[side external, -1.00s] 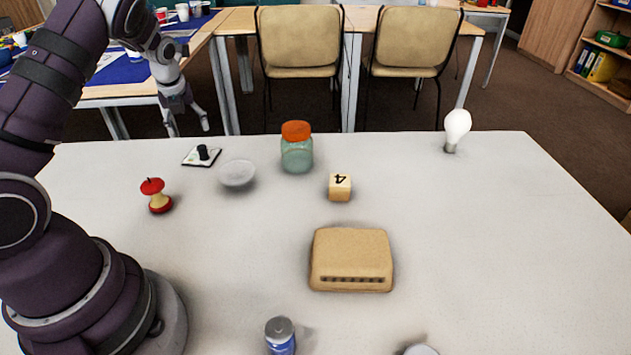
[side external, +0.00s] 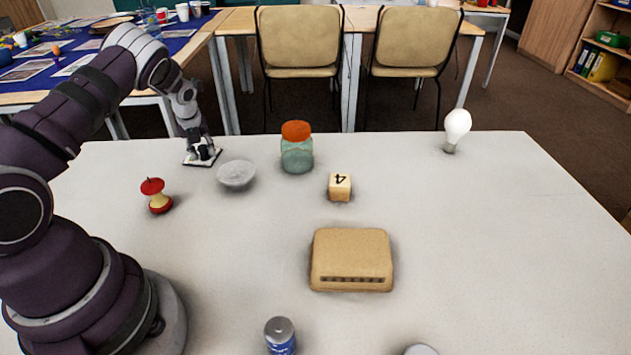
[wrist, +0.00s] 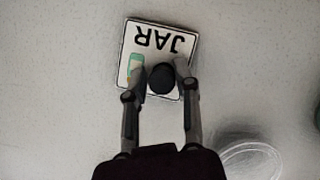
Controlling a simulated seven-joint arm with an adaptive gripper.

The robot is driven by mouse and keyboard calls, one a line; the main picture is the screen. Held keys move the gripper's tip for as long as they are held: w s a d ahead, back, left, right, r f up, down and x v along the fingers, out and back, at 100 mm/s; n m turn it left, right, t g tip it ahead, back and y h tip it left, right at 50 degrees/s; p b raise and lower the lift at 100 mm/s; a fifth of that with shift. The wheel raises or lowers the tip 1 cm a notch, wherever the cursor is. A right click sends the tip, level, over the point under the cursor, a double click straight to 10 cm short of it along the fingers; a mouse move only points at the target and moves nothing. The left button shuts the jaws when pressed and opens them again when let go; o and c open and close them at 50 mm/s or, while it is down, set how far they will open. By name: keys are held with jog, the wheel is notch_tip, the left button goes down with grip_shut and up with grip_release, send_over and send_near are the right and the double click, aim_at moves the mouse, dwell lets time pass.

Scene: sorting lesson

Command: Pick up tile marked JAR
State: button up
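The tile marked JAR (wrist: 160,40) is a white square with a dark edge, a green jar picture and an upright black knob (wrist: 161,79). It lies on the table at the far left in the side view (side external: 214,157), partly hidden by my gripper. My gripper (wrist: 160,73) points down over the tile, with one finger on each side of the knob. The fingertips look very near the knob; I cannot tell whether they press on it. In the side view my gripper (side external: 201,154) is down at the tile.
A clear glass dish (side external: 236,175) stands close to the right of the tile.

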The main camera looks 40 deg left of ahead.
grip_shut()
jog(key=shift+r, duration=0.15)
